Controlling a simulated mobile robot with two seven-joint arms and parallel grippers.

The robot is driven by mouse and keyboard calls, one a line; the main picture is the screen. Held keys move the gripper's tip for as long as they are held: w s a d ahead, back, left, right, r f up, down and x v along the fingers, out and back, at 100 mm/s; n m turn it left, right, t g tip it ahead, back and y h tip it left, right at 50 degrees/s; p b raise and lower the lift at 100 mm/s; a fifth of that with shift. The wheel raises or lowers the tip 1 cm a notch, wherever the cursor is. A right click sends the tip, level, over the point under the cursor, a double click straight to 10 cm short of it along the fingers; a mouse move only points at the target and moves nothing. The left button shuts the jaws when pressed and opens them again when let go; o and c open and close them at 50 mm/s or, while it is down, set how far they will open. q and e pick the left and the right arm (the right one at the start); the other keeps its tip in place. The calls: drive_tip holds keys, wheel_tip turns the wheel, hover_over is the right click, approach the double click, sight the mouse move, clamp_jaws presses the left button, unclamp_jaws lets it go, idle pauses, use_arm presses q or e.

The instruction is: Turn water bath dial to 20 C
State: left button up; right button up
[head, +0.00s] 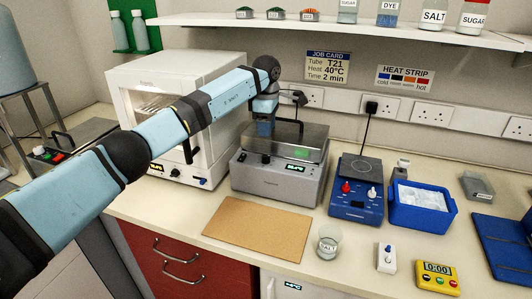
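The water bath (278,186) is a grey metal box with a clear lid and a dark handle, standing mid-bench. A small lit display (296,167) is on its front; its digits are too small to read. A dark knob-like part, which looks like the dial (266,159), shows on the upper front, left of the display. My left gripper (264,131) points down over the left part of the bath, above the dial. Its fingers are small and partly hidden, so I cannot tell whether they are open or touching anything. My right gripper is not in view.
A white oven-like unit (205,158) stands left of the bath. A blue stirrer-type unit (356,200) with red and white knobs and a blue ice tub (421,210) stand to the right. A brown mat (258,229) and a salt beaker (328,244) lie in front.

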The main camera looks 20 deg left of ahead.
sight(266, 156)
use_arm(q)
wheel_tip(266, 156, down, 10)
drive_tip(key=shift+r+p, duration=0.15)
drive_tip(key=shift+p, duration=0.35)
drive_tip(key=shift+c, duration=0.5)
drive_tip(key=c, duration=0.6)
